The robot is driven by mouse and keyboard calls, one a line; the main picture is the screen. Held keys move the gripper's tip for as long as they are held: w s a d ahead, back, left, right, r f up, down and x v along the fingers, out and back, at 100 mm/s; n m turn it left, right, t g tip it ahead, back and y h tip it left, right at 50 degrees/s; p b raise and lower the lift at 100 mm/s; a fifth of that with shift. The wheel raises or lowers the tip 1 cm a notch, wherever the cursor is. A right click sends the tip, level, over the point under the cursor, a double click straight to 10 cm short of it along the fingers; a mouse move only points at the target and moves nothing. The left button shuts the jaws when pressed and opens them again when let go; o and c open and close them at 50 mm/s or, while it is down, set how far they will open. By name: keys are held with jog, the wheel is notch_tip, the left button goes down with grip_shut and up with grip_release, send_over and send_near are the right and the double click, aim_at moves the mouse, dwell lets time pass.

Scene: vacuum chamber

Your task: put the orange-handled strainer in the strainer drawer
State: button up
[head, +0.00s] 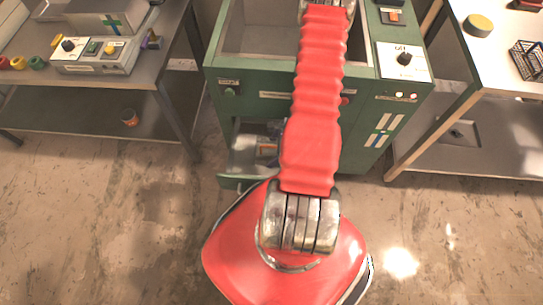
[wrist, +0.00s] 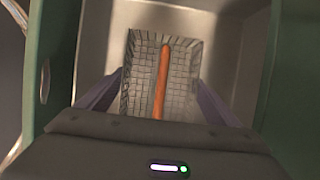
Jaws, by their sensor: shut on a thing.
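The strainer is a wire-mesh basket (wrist: 140,75) with a long orange handle, seen from above in the wrist view. It is inside a grey metal basin (wrist: 215,25), and I cannot tell whether it touches the floor of the basin. My gripper (wrist: 160,77) has its two dark purple fingers on either side of the strainer and is shut on it. The near end of the handle is hidden by my gripper body. In the head view my arm hides the gripper and strainer. An open drawer (head: 232,183) juts from the green cabinet's lower front, partly behind my arm.
The green cabinet (head: 225,110) has the open basin (head: 262,35) in its top and switches at right. A table with control boxes (head: 95,55) stands left. Another table (head: 500,75) with a black wire rack (head: 528,60) stands right. The floor in front is clear.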

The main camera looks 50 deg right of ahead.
aim_at(274, 155)
jog(key=shift+f, duration=2.1)
jog(key=o, duration=1.1)
jog(key=shift+r, duration=0.1)
jog(key=shift+v, duration=5.95)
jog(key=shift+s, duration=0.1)
